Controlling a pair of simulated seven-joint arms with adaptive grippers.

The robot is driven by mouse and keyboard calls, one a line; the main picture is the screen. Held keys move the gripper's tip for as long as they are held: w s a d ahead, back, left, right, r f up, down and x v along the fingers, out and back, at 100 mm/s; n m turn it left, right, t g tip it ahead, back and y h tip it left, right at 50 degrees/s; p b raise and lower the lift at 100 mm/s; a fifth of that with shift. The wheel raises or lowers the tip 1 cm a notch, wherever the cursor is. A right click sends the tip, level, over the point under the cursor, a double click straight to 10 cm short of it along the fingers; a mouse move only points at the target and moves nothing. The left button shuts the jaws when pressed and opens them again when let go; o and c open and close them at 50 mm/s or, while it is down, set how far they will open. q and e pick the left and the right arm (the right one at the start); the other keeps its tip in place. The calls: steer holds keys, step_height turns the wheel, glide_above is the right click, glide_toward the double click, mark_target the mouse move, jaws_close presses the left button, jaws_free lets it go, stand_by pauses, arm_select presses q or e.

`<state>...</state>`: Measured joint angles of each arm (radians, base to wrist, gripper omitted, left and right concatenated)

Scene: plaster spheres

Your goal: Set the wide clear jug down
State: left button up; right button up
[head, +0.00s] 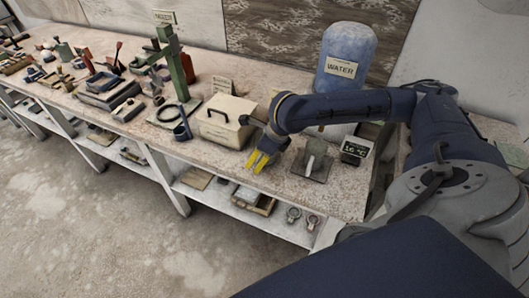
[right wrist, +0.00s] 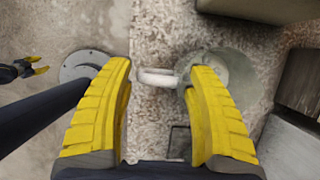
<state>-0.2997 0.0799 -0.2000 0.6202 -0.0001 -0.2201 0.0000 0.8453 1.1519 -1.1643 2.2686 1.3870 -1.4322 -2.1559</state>
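In the right wrist view the wide clear jug (right wrist: 228,72) is seen from above over the speckled bench top, beside my right fingers. Its pale handle (right wrist: 158,78) points left into the gap between them. My right gripper (right wrist: 160,78) is open, with one finger on each side of the handle; the right finger overlaps the jug's edge. Whether the jug touches the bench is unclear. In the head view my right gripper (head: 258,162) is over the bench's front edge, and I cannot make out the jug there. My left gripper (right wrist: 36,66) shows small at the wrist view's left, fingers apart.
A beige box (head: 224,121) with a dark handle stands left of my right gripper. A dark plate with a pale lever (head: 312,163) and a temperature display (head: 354,150) stand to the right. A blue water container (head: 345,55) is behind my arm. Tools crowd the bench's left.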

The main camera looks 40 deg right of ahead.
jaws_close()
steer(key=shift+r, duration=0.1)
stand_by(0.4)
